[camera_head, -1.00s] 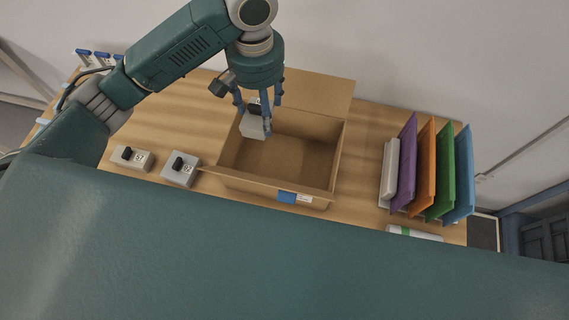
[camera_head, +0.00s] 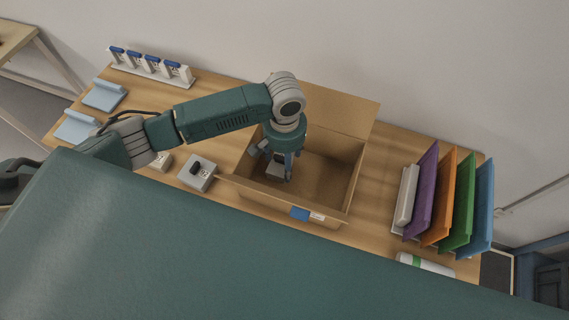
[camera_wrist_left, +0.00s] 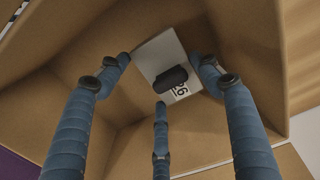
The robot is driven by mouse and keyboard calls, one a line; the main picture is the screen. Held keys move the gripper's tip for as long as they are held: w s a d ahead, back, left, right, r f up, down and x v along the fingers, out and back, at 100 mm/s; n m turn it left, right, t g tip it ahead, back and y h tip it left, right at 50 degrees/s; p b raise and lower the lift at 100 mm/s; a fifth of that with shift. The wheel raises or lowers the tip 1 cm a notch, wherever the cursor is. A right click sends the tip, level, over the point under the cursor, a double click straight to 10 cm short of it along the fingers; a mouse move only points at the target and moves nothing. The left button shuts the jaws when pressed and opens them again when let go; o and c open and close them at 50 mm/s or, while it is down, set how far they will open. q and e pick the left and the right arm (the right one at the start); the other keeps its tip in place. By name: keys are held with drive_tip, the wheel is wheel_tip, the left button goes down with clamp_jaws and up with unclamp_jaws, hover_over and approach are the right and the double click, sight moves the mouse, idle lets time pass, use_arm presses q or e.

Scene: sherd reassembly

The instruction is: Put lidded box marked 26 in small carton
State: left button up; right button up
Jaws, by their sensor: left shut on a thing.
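The small carton (camera_head: 268,207) stands open on the table, with its back flap up and a blue-and-white label on its front. The pale grey lidded box (camera_wrist_left: 160,50) with a black knob is marked 26 in the left wrist view. It also shows in the head view (camera_head: 275,168), inside the carton's left part. My left gripper (camera_wrist_left: 165,75) reaches down into the carton with its blue fingers around the box, shut on it. I cannot tell whether the box touches the carton floor. My right gripper is not in view.
Two other lidded boxes, one at the carton's left (camera_head: 197,174) and one partly hidden by my arm (camera_head: 160,161), stand on the table. Upright coloured folders (camera_head: 440,200) stand at the right. A rack with blue-topped items (camera_head: 150,66) and light-blue pieces (camera_head: 104,95) lie at far left.

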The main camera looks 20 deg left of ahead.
use_arm(q)
drive_tip(key=shift+f, duration=1.65)
drive_tip(key=shift+f, duration=0.1)
drive_tip(key=o, duration=1.2)
wheel_tip(320, 180, up, 12)
drive_tip(key=shift+r+b, duration=0.15)
drive_tip(key=shift+b, duration=0.25)
